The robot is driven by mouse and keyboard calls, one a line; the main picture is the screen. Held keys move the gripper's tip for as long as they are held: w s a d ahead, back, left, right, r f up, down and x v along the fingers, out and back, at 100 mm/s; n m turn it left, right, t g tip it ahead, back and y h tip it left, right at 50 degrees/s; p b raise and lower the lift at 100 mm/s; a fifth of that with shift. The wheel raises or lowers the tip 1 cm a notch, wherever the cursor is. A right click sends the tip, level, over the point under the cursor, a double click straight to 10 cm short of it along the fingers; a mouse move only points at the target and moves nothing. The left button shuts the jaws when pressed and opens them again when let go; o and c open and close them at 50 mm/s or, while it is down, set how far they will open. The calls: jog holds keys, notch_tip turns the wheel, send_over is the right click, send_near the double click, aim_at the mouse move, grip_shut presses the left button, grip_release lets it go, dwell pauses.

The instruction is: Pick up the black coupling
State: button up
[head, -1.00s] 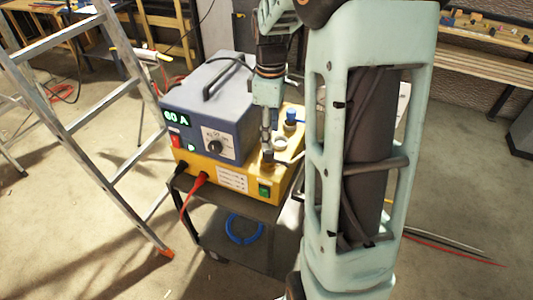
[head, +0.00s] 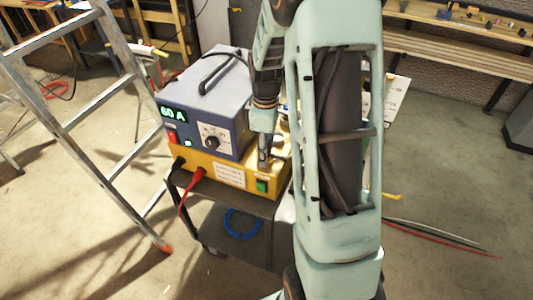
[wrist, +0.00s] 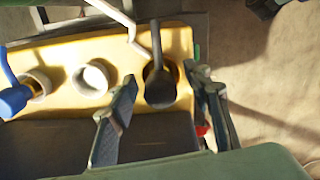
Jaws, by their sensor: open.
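The black coupling (wrist: 160,88) shows in the wrist view as a dark, rounded piece at the right end of the yellow box top (wrist: 62,52). My gripper (wrist: 161,76) is open, with one finger on each side of the coupling. Whether the fingers touch it cannot be told. In the head view my gripper (head: 263,158) is at the yellow box's top, near its front right part, and hides the coupling there.
A white ring (wrist: 107,78) and a blue-handled piece (wrist: 14,100) sit left of the coupling. A bent light rod (wrist: 135,28) passes close to it. The grey-blue power unit (head: 212,95) stands left of my gripper. A ladder (head: 112,110) stands further left.

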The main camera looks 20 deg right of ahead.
jog(key=c, duration=1.2)
grip_shut()
jog(key=shift+r, duration=0.15)
